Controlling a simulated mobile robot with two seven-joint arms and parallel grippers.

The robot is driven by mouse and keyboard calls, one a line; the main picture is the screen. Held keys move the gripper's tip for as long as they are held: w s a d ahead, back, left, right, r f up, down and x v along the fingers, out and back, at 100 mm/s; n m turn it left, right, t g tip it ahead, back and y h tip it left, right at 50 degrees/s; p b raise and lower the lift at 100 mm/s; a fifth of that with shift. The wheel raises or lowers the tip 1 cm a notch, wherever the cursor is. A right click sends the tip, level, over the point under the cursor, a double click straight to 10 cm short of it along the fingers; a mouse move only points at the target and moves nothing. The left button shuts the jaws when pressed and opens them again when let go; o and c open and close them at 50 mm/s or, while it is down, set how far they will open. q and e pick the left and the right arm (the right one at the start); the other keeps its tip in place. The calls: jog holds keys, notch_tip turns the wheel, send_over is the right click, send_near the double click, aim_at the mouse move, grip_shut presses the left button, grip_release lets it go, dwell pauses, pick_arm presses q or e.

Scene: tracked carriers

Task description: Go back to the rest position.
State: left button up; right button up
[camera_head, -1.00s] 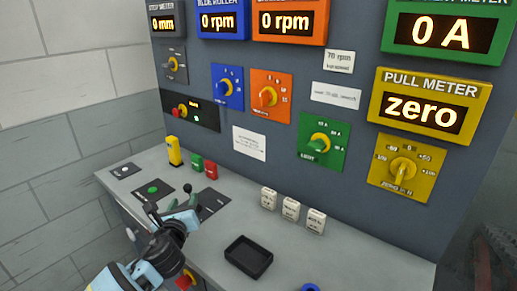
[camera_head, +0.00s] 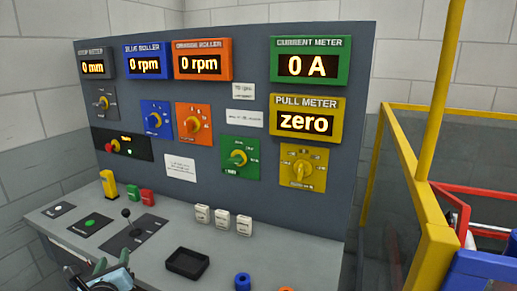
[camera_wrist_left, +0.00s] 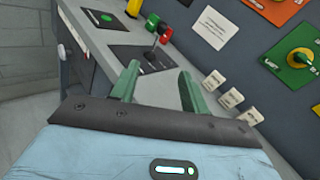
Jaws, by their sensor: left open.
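My left gripper (camera_head: 114,268) shows at the bottom left of the head view, in front of the sloping console desk. In the left wrist view its two green fingers (camera_wrist_left: 159,72) are apart with nothing between them. A lever with a dark knob (camera_head: 126,214) stands upright on its black plate just beyond the gripper. The lever (camera_wrist_left: 163,36) also shows past the fingers in the left wrist view, apart from them. My right gripper is in neither view.
A grey panel (camera_head: 262,101) with dials and lit meters rises behind the desk. A black tray (camera_head: 187,262), three white blocks (camera_head: 222,217) and a blue ring-like piece (camera_head: 242,282) are on the desk. A yellow guard frame (camera_head: 430,245) stands at the right.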

pick_arm(q)
jog(key=s+d+f+n+g+h+p, duration=0.1)
jog(key=s+d+f+n+h, duration=0.15)
jog(key=s+f, duration=0.35)
jog(key=s+d+f+n+g+h, duration=0.1)
jog(key=s+d+f+n+g, duration=0.1)
jog(key=s+d+f+n, duration=0.3)
jog(key=s+d+f+n+g+h+p, duration=0.1)
jog(key=s+d+f+n, duration=0.15)
jog(key=s+f, duration=0.4)
jog(key=s+d+f+n+g+h, duration=0.1)
jog(key=s+d+f+n, duration=0.2)
jog(key=s+n, duration=0.5)
jog(key=s+d+f+n+g+h+p, duration=0.1)
jog(key=s+d+f+n+g, duration=0.1)
jog(key=s+n, duration=0.7)
jog(key=s+d+f, duration=0.1)
jog(key=s+f, duration=0.1)
jog(key=s, duration=0.5)
jog(key=shift+s+d+f+h, duration=0.15)
jog(key=shift+s+f+h, duration=0.1)
jog(key=shift+f+h, duration=0.1)
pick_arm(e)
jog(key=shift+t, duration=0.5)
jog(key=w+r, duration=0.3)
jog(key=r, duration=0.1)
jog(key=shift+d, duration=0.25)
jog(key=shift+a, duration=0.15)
pick_arm(q)
jog(key=shift+c, duration=0.4)
